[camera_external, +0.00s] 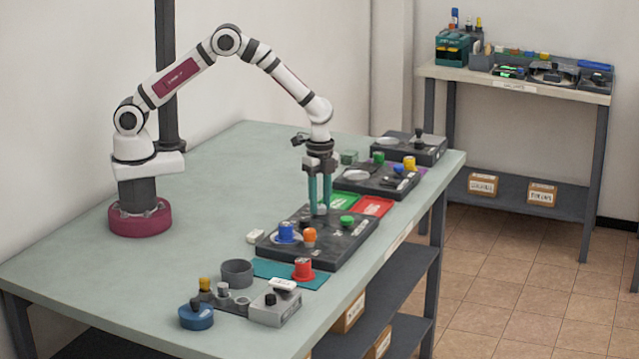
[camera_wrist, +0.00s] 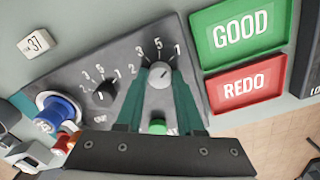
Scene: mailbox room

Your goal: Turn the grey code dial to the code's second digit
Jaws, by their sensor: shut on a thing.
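The grey code dial (camera_wrist: 159,76) sits on a dark panel (camera_wrist: 75,75), with white digits around it; a 3 and a 5 are readable. Its pointer direction is too small to tell surely. My gripper (camera_wrist: 159,84) points down with its teal fingers on both sides of the grey dial, shut on it. In the external view, my gripper (camera_external: 321,204) is at the panel (camera_external: 345,240), and the dial (camera_external: 321,210) is mostly hidden between the fingers. A white tag (camera_wrist: 37,42) reading 37 lies beside the panel; it also shows in the external view (camera_external: 255,237).
A black dial (camera_wrist: 105,92) is left of the grey one. A green button (camera_wrist: 157,126), a blue knob (camera_external: 286,231) and an orange knob (camera_external: 309,236) are close by. Green GOOD (camera_wrist: 238,33) and red REDO (camera_wrist: 245,86) trays adjoin the panel. The table's left middle is clear.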

